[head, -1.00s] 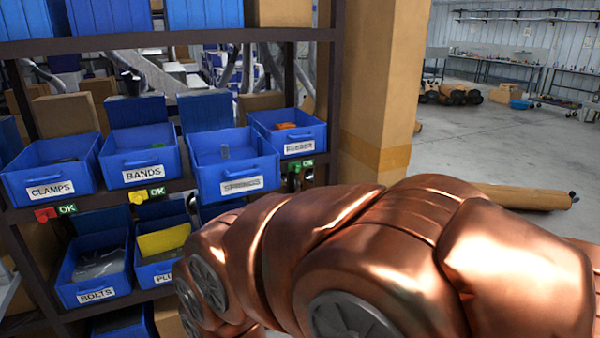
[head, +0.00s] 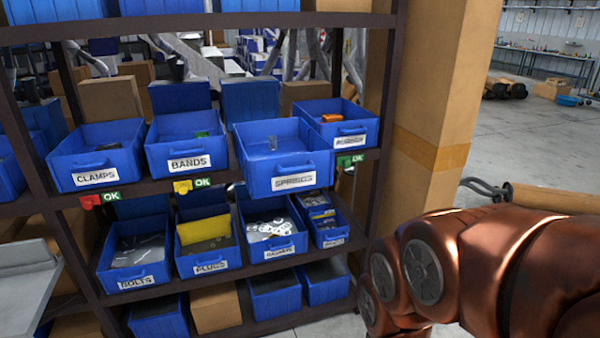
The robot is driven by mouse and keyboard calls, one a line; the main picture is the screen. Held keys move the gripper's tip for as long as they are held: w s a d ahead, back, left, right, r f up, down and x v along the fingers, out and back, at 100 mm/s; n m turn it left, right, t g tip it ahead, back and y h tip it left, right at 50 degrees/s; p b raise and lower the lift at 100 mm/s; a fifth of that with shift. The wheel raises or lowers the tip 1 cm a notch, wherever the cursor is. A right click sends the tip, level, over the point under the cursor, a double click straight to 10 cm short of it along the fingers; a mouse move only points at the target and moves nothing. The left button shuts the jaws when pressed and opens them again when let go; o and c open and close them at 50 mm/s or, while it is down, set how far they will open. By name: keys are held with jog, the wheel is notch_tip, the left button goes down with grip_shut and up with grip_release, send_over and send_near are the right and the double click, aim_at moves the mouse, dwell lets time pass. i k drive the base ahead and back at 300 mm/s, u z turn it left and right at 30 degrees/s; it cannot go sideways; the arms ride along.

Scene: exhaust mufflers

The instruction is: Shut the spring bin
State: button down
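The spring bin (head: 291,172) is a blue open-topped bin with a white label that seems to read SPRINGS. It is on the middle shelf, between the bands bin (head: 188,160) and another labelled blue bin (head: 345,139) at the right. It juts forward past its neighbours, its front overhanging the shelf edge. A small pale item lies inside. My copper arm fills the lower right, apart from the bin. My gripper is not visible.
The clamps bin (head: 96,166) is at the left of the same shelf. The lower shelf holds the bolts bin (head: 134,276), the plugs bin (head: 208,262) and others. A tan post (head: 432,120) stands right of the rack. Open floor (head: 530,130) lies beyond it.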

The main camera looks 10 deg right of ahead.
aim_at(302, 159)
jog(key=k, duration=0.5)
jog(key=u, duration=1.9)
jog(key=i, duration=0.9)
jog(key=z, duration=1.55)
